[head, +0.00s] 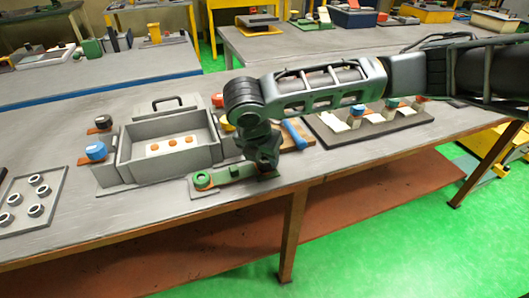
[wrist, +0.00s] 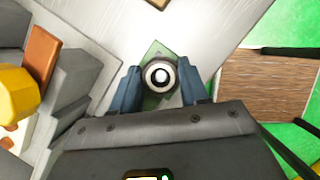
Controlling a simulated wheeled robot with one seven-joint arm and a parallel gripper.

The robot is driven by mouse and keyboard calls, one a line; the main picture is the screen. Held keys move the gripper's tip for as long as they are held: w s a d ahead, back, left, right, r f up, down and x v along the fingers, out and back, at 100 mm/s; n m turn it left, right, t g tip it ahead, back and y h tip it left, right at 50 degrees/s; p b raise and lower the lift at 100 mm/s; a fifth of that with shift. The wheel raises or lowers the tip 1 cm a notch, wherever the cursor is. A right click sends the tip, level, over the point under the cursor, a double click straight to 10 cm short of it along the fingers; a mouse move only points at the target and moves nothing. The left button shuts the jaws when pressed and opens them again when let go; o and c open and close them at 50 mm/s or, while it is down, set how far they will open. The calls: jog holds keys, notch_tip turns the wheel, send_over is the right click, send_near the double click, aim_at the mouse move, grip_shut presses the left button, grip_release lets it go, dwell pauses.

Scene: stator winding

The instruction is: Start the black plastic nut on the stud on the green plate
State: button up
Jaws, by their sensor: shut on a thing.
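The green plate (head: 236,174) lies near the front edge of the bench, with a green round knob (head: 202,180) at its left end. My gripper (head: 266,170) points down over the plate's right part. Part of the green plate (wrist: 153,101) shows beneath the nut. The stud cannot be made out, so I cannot tell whether the nut touches it. In the head view the gripper hides the nut.
A grey box (head: 130,160) with orange pieces inside stands left of the plate. A tray (head: 45,222) of several small round parts lies far left. A blue-handled tool (head: 292,134) and a dark board (head: 330,139) with capped blocks are to the right.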

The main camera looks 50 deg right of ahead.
jog(key=shift+m+g+p, duration=0.9)
jog(key=shift+m+p, duration=0.75)
jog(key=shift+m, duration=0.55)
jog(key=shift+f, duration=0.15)
jog(key=shift+m, duration=0.3)
jog(key=o, duration=1.1)
